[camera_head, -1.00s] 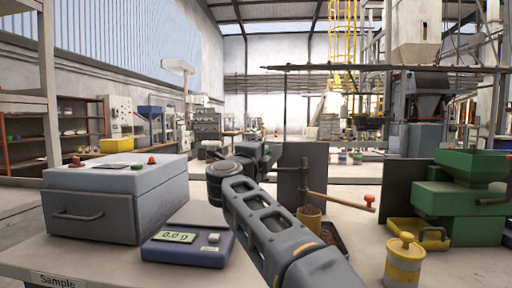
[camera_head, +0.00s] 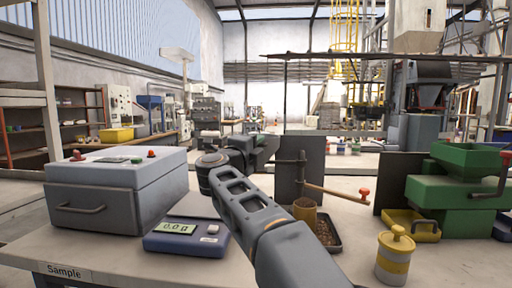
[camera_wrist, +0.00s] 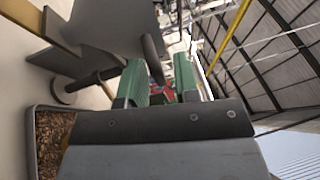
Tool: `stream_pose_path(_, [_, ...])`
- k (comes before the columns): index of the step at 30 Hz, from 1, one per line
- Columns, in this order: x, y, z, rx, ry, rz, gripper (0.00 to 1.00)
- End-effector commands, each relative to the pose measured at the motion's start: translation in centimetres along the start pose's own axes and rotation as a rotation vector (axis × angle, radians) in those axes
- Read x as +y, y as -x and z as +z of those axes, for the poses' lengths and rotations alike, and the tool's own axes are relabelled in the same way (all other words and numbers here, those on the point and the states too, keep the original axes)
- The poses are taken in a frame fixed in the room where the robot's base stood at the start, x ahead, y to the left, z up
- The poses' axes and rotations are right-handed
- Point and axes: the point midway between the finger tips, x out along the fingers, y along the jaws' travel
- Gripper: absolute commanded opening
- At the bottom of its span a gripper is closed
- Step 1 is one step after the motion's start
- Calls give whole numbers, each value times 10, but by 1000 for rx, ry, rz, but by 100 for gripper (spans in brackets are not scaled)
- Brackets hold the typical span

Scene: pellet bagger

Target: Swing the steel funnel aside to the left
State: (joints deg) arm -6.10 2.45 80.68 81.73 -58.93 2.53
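I cannot make out a steel funnel clearly in either view. In the head view a dark post (camera_head: 301,170) stands behind the pellet tray, and a brown rod ending in a red knob (camera_head: 365,193) reaches right from near it. A brown cylinder (camera_head: 305,212) stands at the tray. My gripper (camera_head: 268,143) is left of the post, at about the height of its top. In the wrist view its two green fingers (camera_wrist: 160,88) stand apart with a gap between them; I see nothing held.
The pellet tray (camera_wrist: 35,118) lies close at lower left in the wrist view. A dark panel (camera_wrist: 108,25) stands near the fingers. On the bench are a scale (camera_head: 190,242), a grey box (camera_head: 90,205), a yellow-topped can (camera_head: 395,262) and a green machine (camera_head: 455,192).

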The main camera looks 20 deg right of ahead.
Motion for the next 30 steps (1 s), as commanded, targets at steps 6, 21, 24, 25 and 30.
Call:
stream_pose_path(6, [1, 1, 0, 1, -2, 2, 35])
stream_pose_path(21, [0, 67, 1, -4, -2, 4, 35])
stream_pose_path(24, [-1, 87, 0, -4, -3, 2, 35])
stream_pose_path(25, [0, 93, 1, -4, -2, 3, 35])
stream_pose_path(30, [-1, 118, 1, -3, -2, 2, 35])
